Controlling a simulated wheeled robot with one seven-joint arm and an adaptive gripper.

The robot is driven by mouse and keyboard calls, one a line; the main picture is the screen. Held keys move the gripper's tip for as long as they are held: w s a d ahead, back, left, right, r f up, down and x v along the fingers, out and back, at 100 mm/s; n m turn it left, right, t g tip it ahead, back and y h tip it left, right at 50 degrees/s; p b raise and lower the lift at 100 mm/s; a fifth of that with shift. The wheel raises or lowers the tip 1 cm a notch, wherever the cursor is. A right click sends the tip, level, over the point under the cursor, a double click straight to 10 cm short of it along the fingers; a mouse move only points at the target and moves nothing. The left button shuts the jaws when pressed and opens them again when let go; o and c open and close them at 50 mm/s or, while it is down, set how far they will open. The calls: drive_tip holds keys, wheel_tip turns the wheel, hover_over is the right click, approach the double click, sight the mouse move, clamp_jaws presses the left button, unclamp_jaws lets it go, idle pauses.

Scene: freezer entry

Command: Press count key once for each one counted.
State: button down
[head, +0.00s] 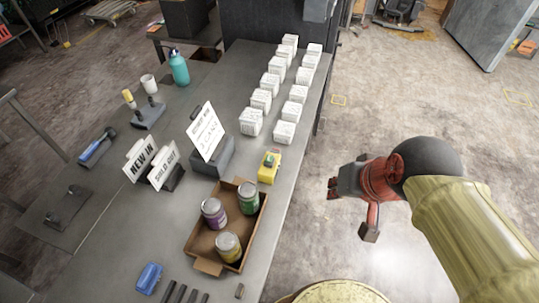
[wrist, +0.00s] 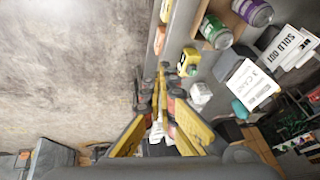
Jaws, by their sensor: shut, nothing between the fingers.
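A small yellow counter (head: 268,168) with a green part on top stands near the right edge of the grey table. It also shows in the wrist view (wrist: 188,63). An open cardboard box (head: 193,238) holds three cans: a purple one (head: 214,213), a green one (head: 248,198) and a yellow one (head: 228,247). A white card sign (head: 207,132) stands behind the counter; its small print is hard to read. My gripper (wrist: 161,80) is shut and empty. In the head view it hangs over the floor, right of the table and apart from the counter.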

drive_tip(key=w+a+r+m+g+y+p, duration=0.1)
drive_tip(key=w+a+r+m+y+p, duration=0.1)
drive_tip(key=w+a+m+y+p, duration=0.5)
drive_tip(key=m+t+h+p, duration=0.2)
drive_tip(key=m+p, duration=0.9)
drive_tip(key=m, duration=1.6)
hover_over(272, 157)
wheel_tip(272, 157, down, 11)
drive_tip(key=shift+f, duration=0.15)
wheel_tip(272, 157, down, 9)
drive_tip(key=b, duration=0.7)
drive_tip(key=shift+b, duration=0.3)
drive_tip(key=shift+f+b, duration=0.3)
drive_tip(key=shift+b, duration=0.1)
